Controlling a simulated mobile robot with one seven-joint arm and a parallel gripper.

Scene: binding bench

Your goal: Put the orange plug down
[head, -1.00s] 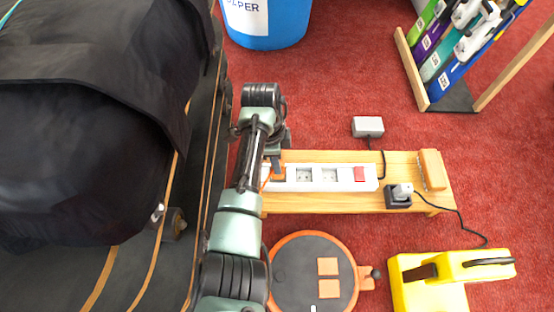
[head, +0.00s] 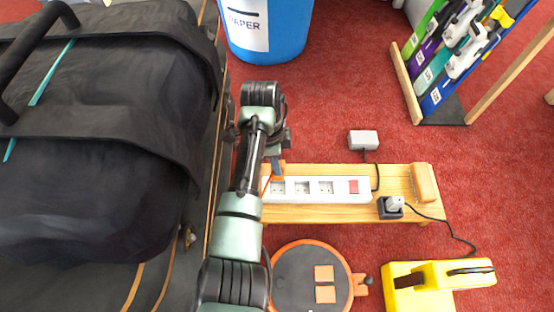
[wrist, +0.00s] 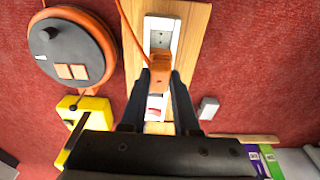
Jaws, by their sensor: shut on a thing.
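The orange plug (wrist: 159,66) is between the two fingers of my gripper (wrist: 161,76) in the wrist view, with its orange cord running up and to the left. My gripper is shut on it. In the head view my gripper (head: 276,168) is over the left end of the white power strip (head: 345,197), and the plug is small and partly hidden there. The strip's sockets show below the fingers, and the plug appears clear of them. The strip also shows in the wrist view (wrist: 174,40), partly covered by the plug and fingers.
The strip lies on a low wooden bench (head: 400,180), with a black adapter (head: 390,208) and a wooden block (head: 424,183) at its right. A cable reel (head: 290,265), a yellow case (head: 405,298), a grey box (head: 363,140) and a blue bin (head: 290,30) stand around on red carpet.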

